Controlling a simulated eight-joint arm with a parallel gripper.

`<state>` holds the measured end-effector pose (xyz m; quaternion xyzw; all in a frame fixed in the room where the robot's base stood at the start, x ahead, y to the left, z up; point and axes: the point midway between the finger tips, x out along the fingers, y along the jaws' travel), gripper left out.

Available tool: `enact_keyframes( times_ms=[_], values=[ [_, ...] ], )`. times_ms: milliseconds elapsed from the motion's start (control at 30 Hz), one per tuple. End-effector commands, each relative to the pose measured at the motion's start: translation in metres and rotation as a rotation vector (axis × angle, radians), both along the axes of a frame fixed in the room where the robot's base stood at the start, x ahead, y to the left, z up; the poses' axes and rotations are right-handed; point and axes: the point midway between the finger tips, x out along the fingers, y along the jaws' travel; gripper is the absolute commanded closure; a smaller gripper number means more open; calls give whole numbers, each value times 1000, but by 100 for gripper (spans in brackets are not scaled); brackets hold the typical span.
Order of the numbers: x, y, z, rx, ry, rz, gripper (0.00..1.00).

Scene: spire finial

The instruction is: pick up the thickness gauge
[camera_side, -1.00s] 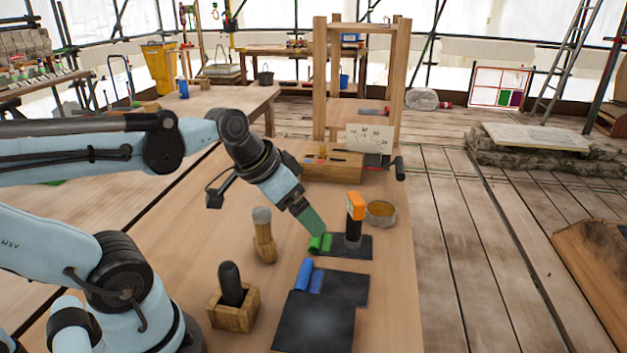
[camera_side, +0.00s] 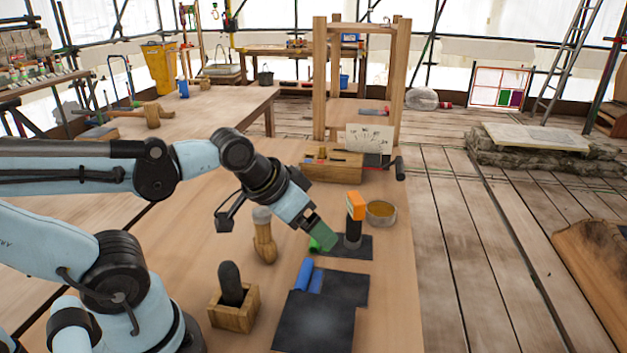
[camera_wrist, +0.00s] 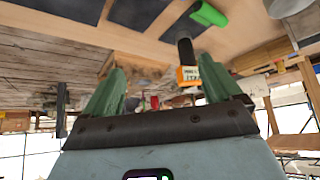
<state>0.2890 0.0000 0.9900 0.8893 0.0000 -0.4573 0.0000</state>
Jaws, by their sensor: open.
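The thickness gauge, which I take to be the orange-headed tool with a dark grip (camera_side: 355,207), stands upright on a dark mat (camera_side: 362,252). In the wrist view its orange head (camera_wrist: 189,74) and dark shaft show beyond and between my green fingers, nearer the right one. My gripper (camera_side: 322,237) is just left of the gauge in the side view, with its fingers pointing down and right. In the wrist view my gripper (camera_wrist: 163,66) is open with nothing between its fingers. One finger is hidden in the side view.

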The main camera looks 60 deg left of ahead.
Motion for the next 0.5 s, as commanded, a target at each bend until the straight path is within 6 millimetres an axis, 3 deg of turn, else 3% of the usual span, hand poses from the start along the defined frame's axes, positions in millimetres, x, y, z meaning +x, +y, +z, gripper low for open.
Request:
enact_keyframes(
  times_ms=[233, 500],
  values=[
    [15, 4, 18, 26, 57, -26, 8],
    [63, 17, 58, 87, 238, -122, 8]
  ],
)
